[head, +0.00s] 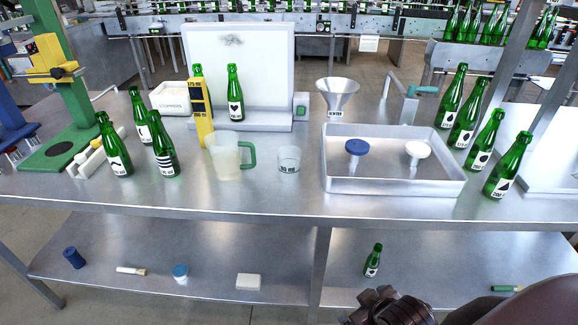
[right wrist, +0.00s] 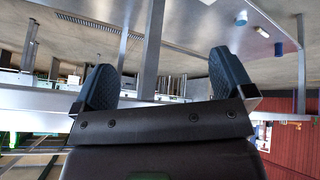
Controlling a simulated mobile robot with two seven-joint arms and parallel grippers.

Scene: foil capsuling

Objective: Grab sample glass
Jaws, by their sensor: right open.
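The sample glass (head: 288,159) is a small clear cup with a dark printed label. It stands upright on the steel table in the head view, between the green-handled jug (head: 225,157) and the metal tray. My right arm comes in at the bottom right of the head view, low in front of the table and well apart from the glass. Its gripper shows in the right wrist view (right wrist: 165,85) with two dark fingers spread wide and nothing between them. The glass cannot be made out in that view. My left gripper is not in view.
The metal tray (head: 395,187) holds a blue-topped and a white-topped piece. A funnel (head: 336,95) stands behind. Green bottles (head: 165,145) stand left and right. A yellow gauge (head: 201,112) stands behind the jug. The table's front strip is clear. A lower shelf (head: 210,265) carries small items.

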